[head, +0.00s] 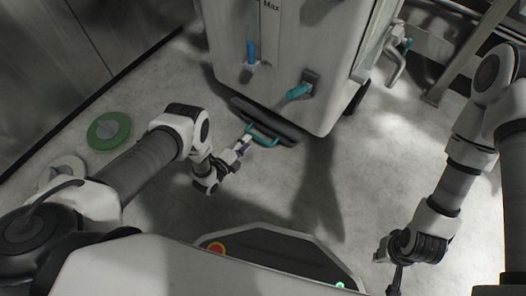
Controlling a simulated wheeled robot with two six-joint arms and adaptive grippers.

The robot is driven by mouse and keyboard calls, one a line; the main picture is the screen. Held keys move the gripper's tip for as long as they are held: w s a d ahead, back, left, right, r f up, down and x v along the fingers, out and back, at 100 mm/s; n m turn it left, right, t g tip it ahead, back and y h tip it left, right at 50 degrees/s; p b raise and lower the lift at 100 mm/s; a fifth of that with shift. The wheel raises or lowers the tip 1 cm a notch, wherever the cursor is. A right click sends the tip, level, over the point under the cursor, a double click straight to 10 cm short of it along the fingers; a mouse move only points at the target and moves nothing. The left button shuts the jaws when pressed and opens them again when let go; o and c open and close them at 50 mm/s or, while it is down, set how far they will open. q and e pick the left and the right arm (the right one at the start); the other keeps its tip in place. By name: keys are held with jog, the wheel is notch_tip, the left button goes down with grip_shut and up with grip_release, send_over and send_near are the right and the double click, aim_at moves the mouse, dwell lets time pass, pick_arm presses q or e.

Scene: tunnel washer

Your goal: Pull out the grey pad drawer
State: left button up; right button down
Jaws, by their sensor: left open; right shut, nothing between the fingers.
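The dark grey pad drawer (276,122) sits low at the front of the white machine (285,50), close to the floor. A teal handle (263,137) is on its front. My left gripper (247,135) is open at the left end of this handle, its fingertips overlapping it in the picture. I cannot tell whether they touch it or lie around it. My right gripper (396,284) is shut and empty at the lower right, far from the drawer and partly cut off by the picture's bottom edge.
Above the drawer the machine has a teal lever (297,92) and a blue handle (250,53). A green disc (109,130) and a pale disc (62,172) lie on the floor at left. A metal frame (466,52) stands at the upper right. The floor in front of the drawer is largely clear.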

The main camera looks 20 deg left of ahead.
aim_at(256, 136)
pick_arm(q)
jog(key=shift+s+f, duration=0.25)
jog(key=shift+f, duration=0.35)
jog(key=shift+s+f, duration=0.25)
jog(key=shift+f, duration=0.35)
jog(key=b+x, duration=0.4)
jog(key=x, duration=0.3)
jog(key=shift+w, duration=0.25)
jog(key=shift+d+r, duration=0.1)
jog(key=shift+r, duration=0.05)
pick_arm(e)
notch_tip(256, 136, down, 5)
jog(key=shift+w+f, duration=0.15)
pick_arm(q)
grip_shut()
